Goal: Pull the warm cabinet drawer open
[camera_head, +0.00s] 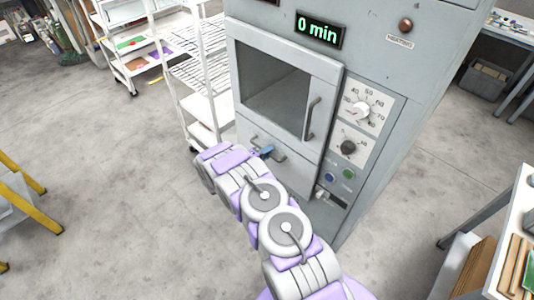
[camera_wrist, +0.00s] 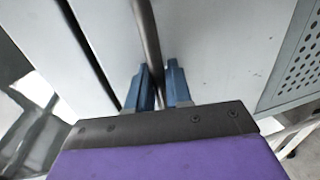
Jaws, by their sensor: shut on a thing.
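The warm cabinet (camera_head: 392,60) is a tall grey unit with a glass-windowed door (camera_head: 285,80) and a lit "0 min" display. Its drawer (camera_head: 300,172) is the pale grey front just below the door and looks about flush with the cabinet. My gripper (camera_head: 266,152) reaches the drawer front from the left. In the wrist view, the blue fingers of my gripper (camera_wrist: 158,80) are shut on the dark drawer handle (camera_wrist: 147,35), one on each side of the bar. The part of the handle beneath the fingers is hidden.
A white wire rack (camera_head: 200,75) stands close left of the cabinet. The door has its own vertical handle (camera_head: 312,118) above the drawer. Knobs and buttons (camera_head: 348,147) line the cabinet's right side. A workbench edge (camera_head: 500,240) is at lower right.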

